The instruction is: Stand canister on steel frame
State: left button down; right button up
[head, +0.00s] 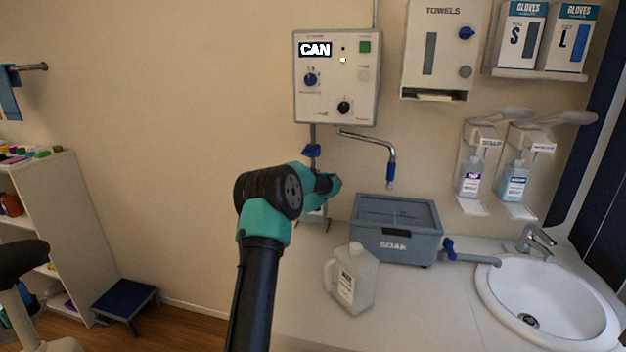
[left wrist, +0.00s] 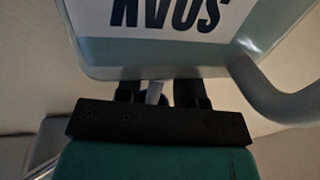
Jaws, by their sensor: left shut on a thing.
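My left gripper (head: 330,184) is above the counter, beneath the wall unit, its fingertips mostly hidden by my wrist. In the left wrist view the gripper (left wrist: 160,92) is shut at the near edge of a pale canister (left wrist: 180,45). That canister has an upside-down SOAK label and a curved handle at the right. A whitish canister (head: 361,272) with a label and left-hand handle shows above the counter in the head view. I cannot tell if both views show the same one. What looks like the steel frame (head: 328,225) is partly hidden behind my arm. My right gripper is out of view.
A grey SOAK tub (head: 408,246) with a tap stands at the back of the counter (head: 420,315). A bent pipe (head: 377,139) hangs from the CAN wall unit (head: 335,85). A sink (head: 550,300) is at the right. The front counter is clear.

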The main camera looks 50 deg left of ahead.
pick_arm(q)
jog(key=shift+w+a+r, duration=0.15)
jog(key=shift+a+r, duration=0.05)
jog(key=shift+f, duration=1.8)
jog(key=c, duration=1.2)
grip_release()
jog(key=shift+f, duration=0.3)
jog(key=o, duration=0.5)
jog(key=shift+c, duration=0.2)
